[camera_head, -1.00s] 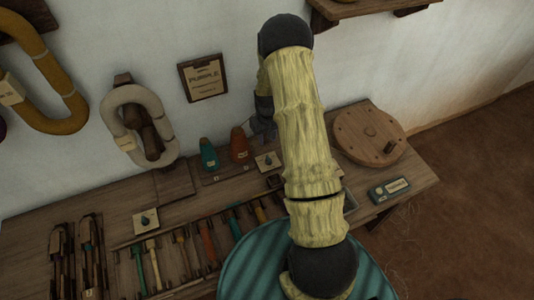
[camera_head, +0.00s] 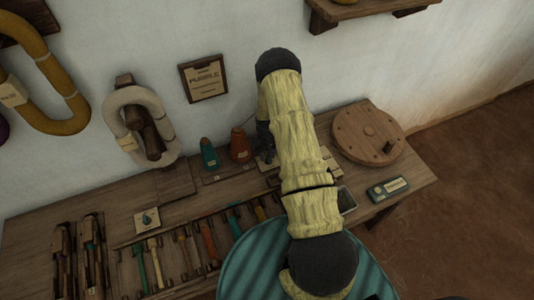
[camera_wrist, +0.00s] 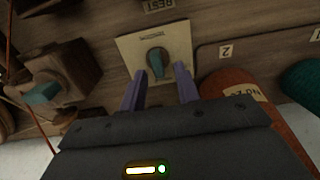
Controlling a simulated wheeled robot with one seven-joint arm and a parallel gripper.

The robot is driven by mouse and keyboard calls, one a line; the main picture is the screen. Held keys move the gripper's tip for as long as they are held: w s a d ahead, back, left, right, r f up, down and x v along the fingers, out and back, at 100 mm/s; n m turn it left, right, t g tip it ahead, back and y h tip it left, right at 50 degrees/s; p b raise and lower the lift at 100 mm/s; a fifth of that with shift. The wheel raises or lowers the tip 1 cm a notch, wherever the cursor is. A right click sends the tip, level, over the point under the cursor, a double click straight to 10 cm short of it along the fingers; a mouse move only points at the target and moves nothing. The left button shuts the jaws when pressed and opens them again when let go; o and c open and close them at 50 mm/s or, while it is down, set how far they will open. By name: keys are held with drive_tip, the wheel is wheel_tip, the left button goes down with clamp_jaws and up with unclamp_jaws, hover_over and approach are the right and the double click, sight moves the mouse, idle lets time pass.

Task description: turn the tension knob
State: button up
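A knob (camera_wrist: 156,61) with a teal grip bar and dark round base sits on a square cream plate (camera_wrist: 180,40) in the wrist view. My gripper (camera_wrist: 161,74) is open, its two purple-grey fingers pointing toward the plate, one to each side of the knob's near end. I see a gap on both sides of the bar; whether the fingers reach its depth I cannot tell. In the head view my gripper (camera_head: 266,152) is low over the bench beside the orange cone and mostly hides this plate. Another cream plate with a small dark teal knob (camera_head: 146,218) lies further left.
The orange cone (camera_wrist: 238,95) stands close by my right finger, with the teal cone (camera_wrist: 303,82) beyond. A dark wooden block with a teal piece (camera_wrist: 44,93) is at left. A round wooden disc (camera_head: 368,135) and a labelled box (camera_head: 388,189) lie at the bench's right.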

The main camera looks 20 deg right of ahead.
clamp_jaws()
drive_tip(key=shift+m+b, duration=0.3)
drive_tip(key=shift+m, duration=0.2)
drive_tip(key=shift+d+f+m+b, duration=0.15)
drive_tip(key=shift+m+b, duration=0.45)
drive_tip(key=shift+m, duration=0.6)
drive_tip(key=m+b, duration=0.1)
drive_tip(key=m, duration=0.1)
drive_tip(key=shift+d+m, duration=0.15)
drive_tip(key=shift+m, duration=0.25)
drive_tip(key=m, duration=0.4)
drive_tip(key=m+b, duration=0.1)
drive_tip(key=shift+s+d+m, duration=0.15)
drive_tip(key=shift+s+m, duration=0.15)
drive_tip(key=shift+m, duration=0.1)
unclamp_jaws()
